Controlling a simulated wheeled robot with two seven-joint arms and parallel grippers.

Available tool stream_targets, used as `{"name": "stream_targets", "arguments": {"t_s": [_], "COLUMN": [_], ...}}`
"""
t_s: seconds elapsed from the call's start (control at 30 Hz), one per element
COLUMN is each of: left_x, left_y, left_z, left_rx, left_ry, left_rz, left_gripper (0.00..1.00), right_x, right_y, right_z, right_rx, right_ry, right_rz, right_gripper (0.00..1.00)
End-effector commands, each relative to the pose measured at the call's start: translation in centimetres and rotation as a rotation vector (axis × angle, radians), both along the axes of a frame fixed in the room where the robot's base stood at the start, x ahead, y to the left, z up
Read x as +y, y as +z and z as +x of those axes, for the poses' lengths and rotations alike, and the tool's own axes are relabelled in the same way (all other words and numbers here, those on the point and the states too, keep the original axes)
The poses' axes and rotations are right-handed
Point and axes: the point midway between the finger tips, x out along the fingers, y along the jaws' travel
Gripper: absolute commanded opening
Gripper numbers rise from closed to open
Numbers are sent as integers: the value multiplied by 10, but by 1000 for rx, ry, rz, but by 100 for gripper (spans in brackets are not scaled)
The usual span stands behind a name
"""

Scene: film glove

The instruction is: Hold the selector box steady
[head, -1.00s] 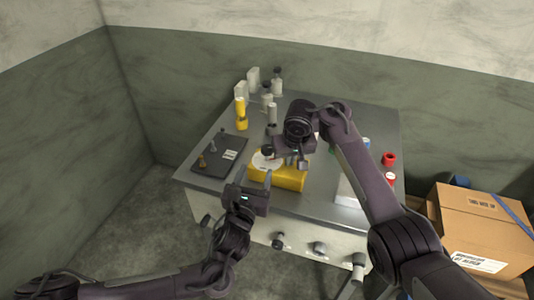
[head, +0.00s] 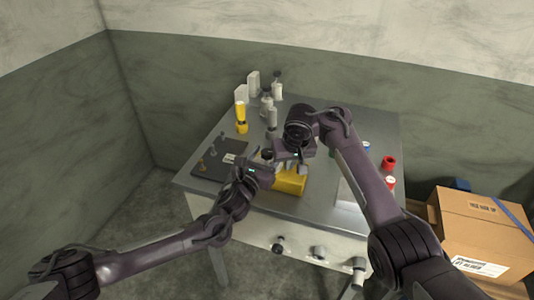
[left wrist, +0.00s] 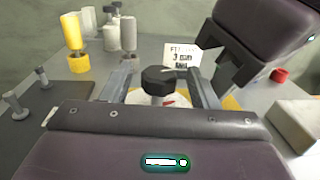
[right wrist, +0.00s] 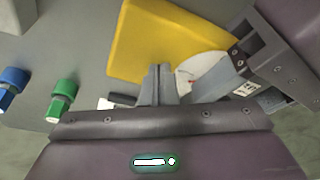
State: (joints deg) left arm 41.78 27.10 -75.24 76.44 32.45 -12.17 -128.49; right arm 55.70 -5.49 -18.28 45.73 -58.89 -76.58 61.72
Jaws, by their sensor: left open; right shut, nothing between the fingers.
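The selector box (head: 290,184) is yellow and sits on the grey table. A white dial disc (right wrist: 203,72) with a red mark and a black knob (left wrist: 158,80) are on its top. My left gripper (head: 258,160) is open over the box's left part, and in the left wrist view its fingers (left wrist: 160,68) stand on either side of the knob with gaps. My right gripper (head: 301,167) is shut and empty above the box, and its fingertips show close over the yellow top in the right wrist view (right wrist: 160,72). The grippers hide much of the box.
A dark mat (head: 215,163) with small pegs lies at the left. A yellow bottle (head: 241,122) and several pale bottles stand behind. A label card (left wrist: 182,55) stands beyond the knob. Red (head: 389,162), blue (right wrist: 12,82) and green (right wrist: 63,98) items are near the right side.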

Motion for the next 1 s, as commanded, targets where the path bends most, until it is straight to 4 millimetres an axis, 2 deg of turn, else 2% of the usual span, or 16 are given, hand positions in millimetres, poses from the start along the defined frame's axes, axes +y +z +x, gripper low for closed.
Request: {"name": "stream_targets", "arguments": {"t_s": [0.03, 0.43, 0.77, 0.87, 1.0], "left_x": [-2, -3, -3, -4, -8], "left_y": [0, 0, 0, -1, 0], "left_z": [4, 9, 9, 9, 9], "left_rx": [-2, -1, 0, -1, 0], "left_ry": [1, 1, 1, 13, 124], "left_rz": [-1, -1, 0, -1, -7], "left_gripper": [54, 53, 11, 11, 11], "right_x": [-2, -2, -2, -2, -2], "right_y": [-9, -9, -9, -9, -9], "right_z": [-4, -4, -4, -4, -4], "right_rx": [16, 16, 16, 16, 16], "right_ry": [0, 1, 1, 1, 0], "right_rz": [-7, -7, -7, -7, -7], "right_gripper": [0, 0, 0, 0, 0]}}
